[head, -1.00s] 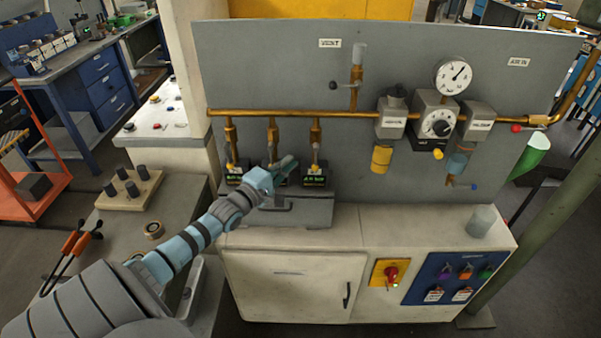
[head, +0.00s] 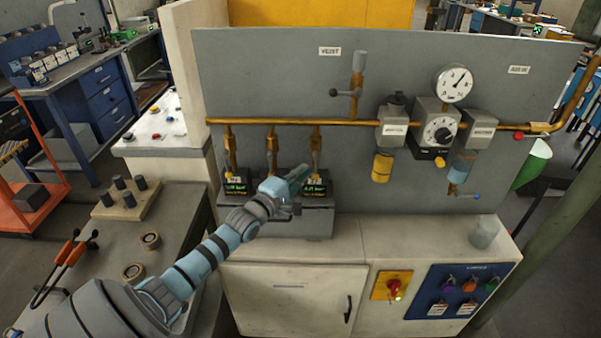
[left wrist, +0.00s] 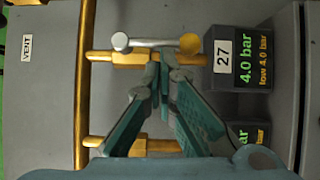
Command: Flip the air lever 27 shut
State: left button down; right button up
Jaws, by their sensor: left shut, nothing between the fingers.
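The lever at station 27 shows in the left wrist view as a silver bar (left wrist: 153,43) with a yellow knob at one end and a silver ball at the other. It lies along its brass branch pipe, the yellow knob toward the black display box (left wrist: 240,60) labelled 27, which reads 4.0 bar. My left gripper (left wrist: 160,75) is shut and empty, its fingertips just short of the bar in that picture; I cannot tell if they touch. In the head view, my left gripper (head: 302,172) is in front of the rightmost display box (head: 317,188). My right gripper is out of view.
A brass manifold (head: 270,122) crosses the grey panel (head: 270,75), with neighbouring branch pipes (head: 272,150) close by on the left. A vent valve (head: 345,93), gauge (head: 453,82) and regulator (head: 437,129) are to the right. The cabinet top (head: 400,235) is mostly clear.

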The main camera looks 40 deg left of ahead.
pick_arm(q)
jog(key=shift+w+d+f+n+t+b, duration=0.2)
jog(key=shift+f+n+t+b, duration=0.15)
jog(key=shift+n+b, duration=0.3)
jog(key=w+d+n+t+y+b, duration=0.2)
jog(key=w+d+n+y+b, duration=0.1)
jog(key=n+y+b, duration=0.8)
jog(key=shift+w+d+f+n+t+b, duration=0.25)
jog(key=shift+d+n+b, duration=0.65)
jog(key=shift+n+b, duration=2.35)
dwell(0.4)
jog(key=shift+w+d+r+n+g+y+b, duration=0.15)
jog(key=shift+n+y, duration=0.15)
jog(key=shift+n, duration=0.35)
jog(key=shift+r+n+g+y+b, duration=0.1)
jog(key=shift+n+y, duration=0.2)
jog(key=shift+n, duration=0.3)
jog(key=shift+w+d+r+n+g+y+b, duration=0.15)
jog(key=shift+n+y, duration=0.15)
jog(key=shift+n, duration=0.35)
jog(key=shift+s, duration=0.1)
jog(key=s+d+f+b, duration=0.3)
jog(key=s+f+b, duration=0.1)
jog(key=s+f, duration=0.4)
jog(key=shift+s+d+f, duration=0.15)
jog(key=shift+s+f, duration=0.25)
jog(key=shift+f, duration=0.2)
